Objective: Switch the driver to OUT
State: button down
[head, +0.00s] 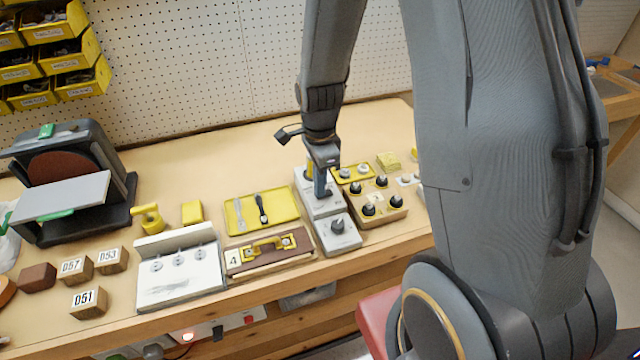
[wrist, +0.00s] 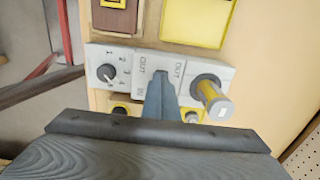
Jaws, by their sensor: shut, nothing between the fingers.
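The driver is a light grey unit (head: 323,207) on the bench. In the wrist view its face (wrist: 145,60) carries a plate marked OUT and IN in the middle, with a second OUT label to the right. A grey cylinder with a yellow band (wrist: 212,97) sticks up at its right end. A black knob (wrist: 106,72) with a numbered dial sits at its left end; it also shows in the head view (head: 338,225). My gripper (wrist: 160,80) is shut and empty, its tips over the middle beside the labels. They hide any switch there, and I cannot tell whether they touch it.
A wooden box with several black knobs (head: 381,207) stands close on the right. A yellow tray with tools (head: 285,204) and a board with a yellow handle (head: 298,252) lie on the left. A white panel (head: 165,285) is farther left. Bare bench lies behind the tray.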

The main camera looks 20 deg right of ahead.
jog(key=shift+a+f, duration=0.1)
jog(key=shift+f, duration=0.2)
jog(key=shift+s, duration=0.1)
jog(key=shift+d+r+p, duration=0.1)
jog(key=shift+d+p, duration=0.2)
jog(key=shift+d, duration=0.6)
jog(key=shift+r, duration=0.1)
notch_tip(320, 180, up, 5)
jog(key=p, duration=0.4)
notch_tip(320, 180, up, 9)
jog(key=b, duration=0.3)
